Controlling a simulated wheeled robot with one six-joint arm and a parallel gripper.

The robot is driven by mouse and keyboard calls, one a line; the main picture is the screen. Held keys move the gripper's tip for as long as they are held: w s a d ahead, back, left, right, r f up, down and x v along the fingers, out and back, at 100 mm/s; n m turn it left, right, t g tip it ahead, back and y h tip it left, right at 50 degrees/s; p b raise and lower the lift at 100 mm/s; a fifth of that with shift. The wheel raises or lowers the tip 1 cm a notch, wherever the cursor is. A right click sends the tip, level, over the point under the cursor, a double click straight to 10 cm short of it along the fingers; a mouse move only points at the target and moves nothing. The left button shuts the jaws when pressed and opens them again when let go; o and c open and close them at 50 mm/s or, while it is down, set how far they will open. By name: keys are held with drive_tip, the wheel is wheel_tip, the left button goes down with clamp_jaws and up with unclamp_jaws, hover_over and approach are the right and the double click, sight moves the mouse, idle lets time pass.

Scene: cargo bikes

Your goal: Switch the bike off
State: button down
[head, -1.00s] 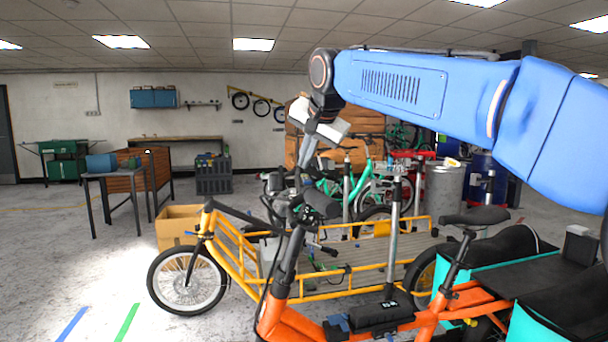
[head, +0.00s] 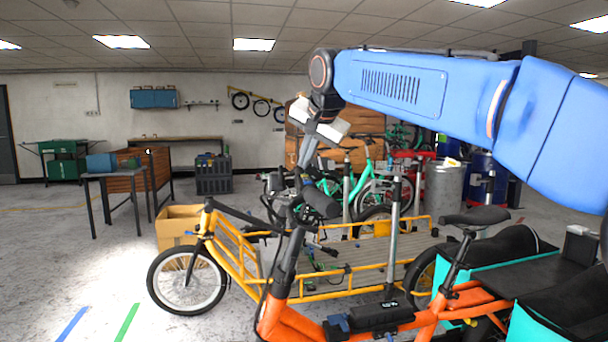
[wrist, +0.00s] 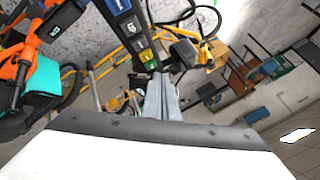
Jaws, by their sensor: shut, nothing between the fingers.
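The orange cargo bike (head: 278,318) stands in the foreground, with its black handlebar grip (head: 320,200) below my gripper. In the wrist view a black control strip (wrist: 126,27) with blue, yellow, white and green marked keys runs down towards my fingertips. My gripper (head: 303,165) is shut and empty, pointing down at the handlebar area. In the wrist view the closed fingers (wrist: 161,78) end close to the lower, green-marked end of the strip; I cannot tell whether they touch it. A black battery (head: 375,315) sits on the orange frame.
A yellow cargo bike (head: 330,293) with a flat bed stands just behind. The orange bike's saddle (head: 475,215) and turquoise bags (head: 490,260) are at the right. A cardboard box (head: 175,228) and grey table (head: 112,175) stand left. Floor at the left front is clear.

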drive_tip(key=shift+f, duration=0.1)
idle(0.6)
drive_tip(key=shift+f, duration=0.55)
idle(0.4)
drive_tip(key=shift+r, duration=0.65)
drive_tip(key=shift+r, duration=0.1)
drive_tip(key=shift+w+r, duration=0.15)
drive_tip(key=shift+r, duration=2.75)
